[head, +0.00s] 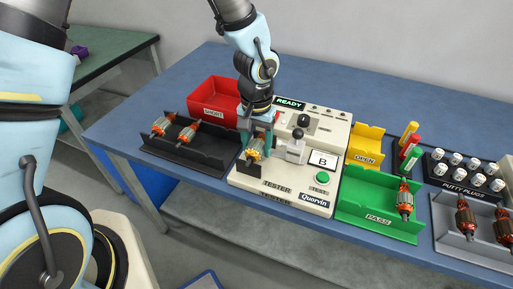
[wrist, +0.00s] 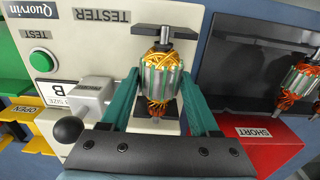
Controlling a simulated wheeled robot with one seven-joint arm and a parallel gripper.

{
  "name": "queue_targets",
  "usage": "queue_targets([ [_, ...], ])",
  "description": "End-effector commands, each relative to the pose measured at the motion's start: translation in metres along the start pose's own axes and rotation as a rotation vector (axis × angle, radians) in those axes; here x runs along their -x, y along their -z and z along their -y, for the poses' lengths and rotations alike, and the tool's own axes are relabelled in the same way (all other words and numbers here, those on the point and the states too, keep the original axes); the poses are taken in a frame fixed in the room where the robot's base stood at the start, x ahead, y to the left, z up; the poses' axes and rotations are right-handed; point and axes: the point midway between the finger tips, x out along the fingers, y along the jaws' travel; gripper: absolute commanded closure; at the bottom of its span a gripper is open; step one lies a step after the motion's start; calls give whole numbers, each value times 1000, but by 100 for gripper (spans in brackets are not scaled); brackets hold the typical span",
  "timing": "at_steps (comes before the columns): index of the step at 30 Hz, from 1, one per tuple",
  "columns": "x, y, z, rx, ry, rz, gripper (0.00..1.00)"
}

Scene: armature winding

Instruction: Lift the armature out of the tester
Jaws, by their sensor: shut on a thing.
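The armature (wrist: 162,78), with a silver core and yellow-orange windings, sits between my gripper's two green fingers (wrist: 163,110). My gripper (head: 258,146) is shut on it over the left part of the tester (head: 283,199). The armature (head: 255,152) also shows in the head view. The tester's lever with a black knob (head: 297,133) stands beside the gripper. The display reads READY (head: 289,103).
A black tray (head: 190,160) with armatures and a red SHORT bin (head: 212,97) stand left of the tester. A yellow OPEN bin (head: 366,140), a green PASS bin (head: 370,226) with one armature, a putty plug rack (head: 463,190) and a grey tray (head: 448,238) stand right.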

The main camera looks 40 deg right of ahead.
Motion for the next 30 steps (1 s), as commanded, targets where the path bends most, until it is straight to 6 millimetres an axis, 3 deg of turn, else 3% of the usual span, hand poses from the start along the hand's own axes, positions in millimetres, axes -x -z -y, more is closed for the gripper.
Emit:
queue_targets([
  [6, 0, 0, 0, 0, 0, 0, 100],
  [20, 5, 1, 0, 1, 0, -2, 100],
  [30, 62, 2, 1, 3, 1, -8, 100],
])
